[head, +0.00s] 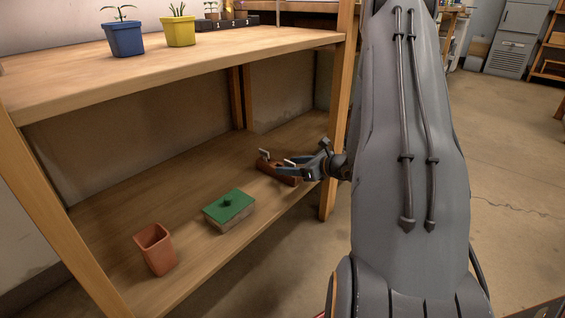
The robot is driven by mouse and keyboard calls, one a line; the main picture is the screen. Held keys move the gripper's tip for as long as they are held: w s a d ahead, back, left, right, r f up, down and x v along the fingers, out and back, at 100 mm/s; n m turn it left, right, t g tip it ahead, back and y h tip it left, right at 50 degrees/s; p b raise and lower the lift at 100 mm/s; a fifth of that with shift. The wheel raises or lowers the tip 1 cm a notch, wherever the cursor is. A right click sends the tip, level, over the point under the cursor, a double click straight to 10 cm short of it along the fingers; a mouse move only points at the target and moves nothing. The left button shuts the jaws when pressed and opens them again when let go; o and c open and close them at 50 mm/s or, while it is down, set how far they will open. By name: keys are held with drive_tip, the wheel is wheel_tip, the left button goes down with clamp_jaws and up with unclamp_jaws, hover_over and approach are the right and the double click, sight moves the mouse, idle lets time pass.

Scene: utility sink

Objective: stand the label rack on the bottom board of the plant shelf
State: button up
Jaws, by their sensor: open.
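The label rack appears to be the low reddish-brown block (266,167) with a small pale upright piece at its far end. It rests on the bottom board (110,208) of the plant shelf, near the right end and front edge. My gripper (285,168) reaches in from the right, low over the rack's near part. Its fingers are open and apart. They partly hide the rack, and I cannot tell whether they touch it.
A green-lidded box (229,207) and a terracotta pot (155,249) stand left along the bottom board. The right shelf post (341,105) is close to my wrist. The upper board (190,65) holds a blue pot (124,39) and a yellow pot (179,32).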

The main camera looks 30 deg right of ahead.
drive_tip(key=p+v, duration=0.2)
drive_tip(key=v, duration=0.4)
drive_tip(key=shift+r, duration=0.1)
drive_tip(key=shift+s, duration=0.1)
